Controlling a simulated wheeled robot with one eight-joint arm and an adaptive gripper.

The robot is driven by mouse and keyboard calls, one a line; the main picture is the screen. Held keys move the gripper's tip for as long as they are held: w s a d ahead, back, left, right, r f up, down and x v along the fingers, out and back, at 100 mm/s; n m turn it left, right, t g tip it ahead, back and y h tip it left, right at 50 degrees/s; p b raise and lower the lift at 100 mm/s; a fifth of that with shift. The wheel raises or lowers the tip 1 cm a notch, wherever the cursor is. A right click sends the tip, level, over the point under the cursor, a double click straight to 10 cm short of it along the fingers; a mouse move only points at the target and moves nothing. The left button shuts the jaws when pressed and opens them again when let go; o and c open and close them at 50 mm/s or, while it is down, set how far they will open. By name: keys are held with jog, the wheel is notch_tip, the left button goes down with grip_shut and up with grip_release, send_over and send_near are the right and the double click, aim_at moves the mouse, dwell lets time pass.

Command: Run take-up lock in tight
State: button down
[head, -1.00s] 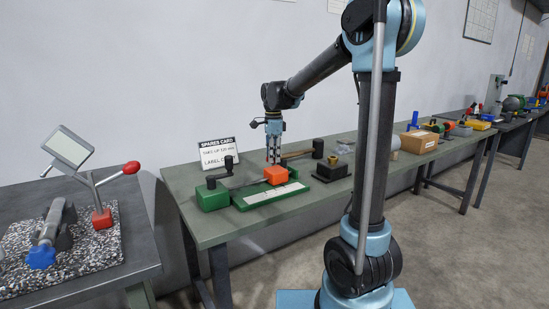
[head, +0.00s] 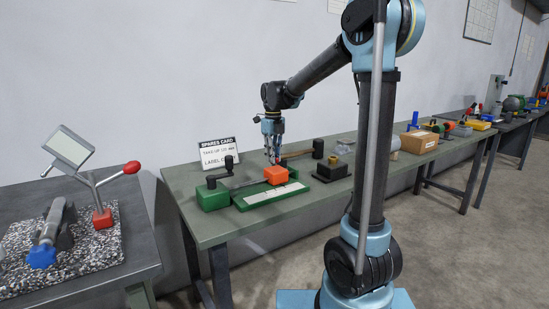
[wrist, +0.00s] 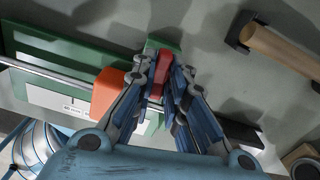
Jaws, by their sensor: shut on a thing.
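The take-up unit is a green base (head: 270,194) with a pale scale strip, a thin metal rod and an orange block (head: 276,175) on it. The orange block also shows in the wrist view (wrist: 108,92). A red piece (wrist: 163,72), which looks like the take-up lock, stands at the green end block (wrist: 160,46), beside the orange block. My gripper (head: 273,158) is above the unit. In the wrist view my gripper (wrist: 160,78) is shut on the red piece, with one finger on each side. The fingers hide the piece's lower part.
A spares card (head: 217,151) stands behind. A wooden-handled hammer (wrist: 275,49) and a black block (head: 330,170) lie to the right. The bench front is clear.

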jog(key=c, duration=1.6)
grip_release()
jog(key=shift+w, duration=0.15)
jog(key=shift+r, duration=3.5)
